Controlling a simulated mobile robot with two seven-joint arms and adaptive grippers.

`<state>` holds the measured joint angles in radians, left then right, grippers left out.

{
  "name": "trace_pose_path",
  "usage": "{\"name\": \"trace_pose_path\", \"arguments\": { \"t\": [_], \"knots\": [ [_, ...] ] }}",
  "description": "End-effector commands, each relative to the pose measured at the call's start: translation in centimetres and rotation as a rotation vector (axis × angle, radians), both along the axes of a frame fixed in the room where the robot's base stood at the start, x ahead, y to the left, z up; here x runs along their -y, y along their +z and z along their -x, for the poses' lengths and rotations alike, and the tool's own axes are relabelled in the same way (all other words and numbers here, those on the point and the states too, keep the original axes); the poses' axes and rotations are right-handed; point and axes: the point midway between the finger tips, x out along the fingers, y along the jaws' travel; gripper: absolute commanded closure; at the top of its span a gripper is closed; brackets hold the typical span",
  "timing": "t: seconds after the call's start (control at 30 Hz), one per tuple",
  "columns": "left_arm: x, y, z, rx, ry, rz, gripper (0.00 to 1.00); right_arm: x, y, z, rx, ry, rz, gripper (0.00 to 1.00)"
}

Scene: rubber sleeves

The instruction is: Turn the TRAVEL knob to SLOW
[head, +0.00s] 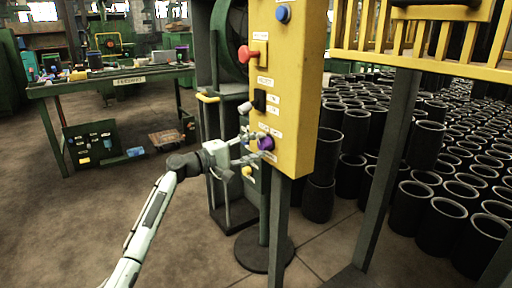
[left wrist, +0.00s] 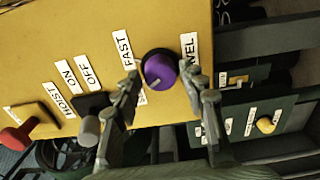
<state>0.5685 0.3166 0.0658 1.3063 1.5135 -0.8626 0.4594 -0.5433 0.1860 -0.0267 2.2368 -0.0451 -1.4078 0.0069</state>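The round purple knob (left wrist: 160,68) sits on the yellow panel (head: 290,90), and shows near the panel's lower edge in the head view (head: 266,143). In the left wrist view a FAST label (left wrist: 123,48) stands beside it; the TRAVEL label (left wrist: 190,48) is partly hidden, with "VEL" readable. Another label is mostly covered by a finger. A faint pale mark seems to show on the knob's lower side. My left gripper (left wrist: 164,80) is open, with one fingertip on each side of the knob and small gaps showing. Contact is hard to tell. My right gripper is out of view.
Black sleeves (head: 440,225) crowd the floor at right. A green workbench (head: 110,78) stands back left.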

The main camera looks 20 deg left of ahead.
Motion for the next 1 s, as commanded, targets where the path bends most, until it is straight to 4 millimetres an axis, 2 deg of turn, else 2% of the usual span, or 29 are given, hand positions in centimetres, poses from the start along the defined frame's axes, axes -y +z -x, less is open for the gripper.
{"name": "trace_pose_path", "arguments": {
  "t": [0.07,0.33,0.47,0.8,1.0],
  "knots": [
    [0.0,0.0,0.0,0.000,0.000,0.000,0.46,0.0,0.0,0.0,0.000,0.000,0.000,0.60],
    [0.0,0.0,0.0,0.000,0.000,-0.001,0.46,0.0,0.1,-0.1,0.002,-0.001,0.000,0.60],
    [-0.6,-0.1,0.7,-0.001,0.000,-0.002,0.46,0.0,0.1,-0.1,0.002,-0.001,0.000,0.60],
    [-4.7,-0.1,6.1,-0.001,0.001,-0.003,0.46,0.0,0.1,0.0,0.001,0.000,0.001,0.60],
    [-6.7,-0.1,8.6,-0.002,0.001,-0.001,0.46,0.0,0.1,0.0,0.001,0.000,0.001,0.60]
  ]
}}
